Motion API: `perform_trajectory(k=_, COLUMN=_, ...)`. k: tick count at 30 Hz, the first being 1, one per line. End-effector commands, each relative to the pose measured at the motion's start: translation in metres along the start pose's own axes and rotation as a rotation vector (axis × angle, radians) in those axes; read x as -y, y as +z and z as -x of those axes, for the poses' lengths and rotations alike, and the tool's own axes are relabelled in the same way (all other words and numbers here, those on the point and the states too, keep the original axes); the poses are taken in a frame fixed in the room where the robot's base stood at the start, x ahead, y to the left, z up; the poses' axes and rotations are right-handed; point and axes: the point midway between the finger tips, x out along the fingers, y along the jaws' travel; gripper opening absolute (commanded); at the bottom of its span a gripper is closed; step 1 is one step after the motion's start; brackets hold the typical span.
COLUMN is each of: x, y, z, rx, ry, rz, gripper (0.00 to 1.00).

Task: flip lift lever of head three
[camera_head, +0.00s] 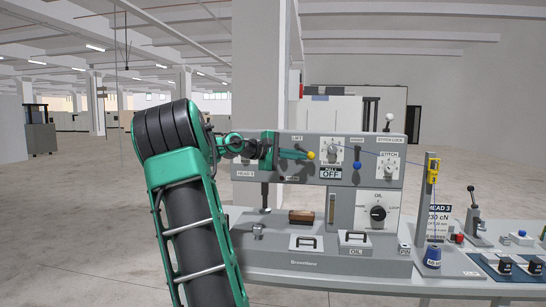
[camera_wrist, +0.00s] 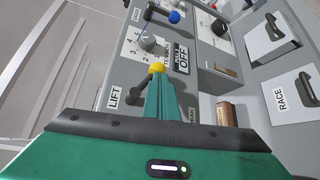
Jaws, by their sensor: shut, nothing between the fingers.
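Head three (camera_head: 385,225) is the grey sewing head on the bench, labelled HEAD 3 at its left end. The lift lever has a yellow ball knob (camera_head: 310,155), and the knob also shows in the wrist view (camera_wrist: 157,68). Its dark shaft (camera_wrist: 137,92) runs beside the LIFT label (camera_wrist: 115,97). My gripper (camera_head: 304,154) is shut and empty, with its green fingertips (camera_wrist: 158,78) right at the knob. Whether they touch it, I cannot tell. The fingers hide part of the panel behind the lever.
A white dial (camera_head: 332,153) and a PULL OFF plate (camera_head: 331,171) are close right of the knob. A blue-knobbed lever (camera_head: 357,165) stands further right. A brown block (camera_head: 302,216) lies below.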

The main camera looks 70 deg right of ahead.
Motion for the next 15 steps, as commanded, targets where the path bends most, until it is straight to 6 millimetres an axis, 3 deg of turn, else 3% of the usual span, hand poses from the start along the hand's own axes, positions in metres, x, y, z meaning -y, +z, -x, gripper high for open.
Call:
perform_trajectory(k=7, x=0.004, y=0.001, z=0.000, rx=0.002, ry=-0.003, rz=-0.002, gripper=0.00)
perform_trajectory(k=15, x=0.038, y=0.006, z=0.013, rx=0.006, ry=-0.002, rz=0.000, gripper=0.00)
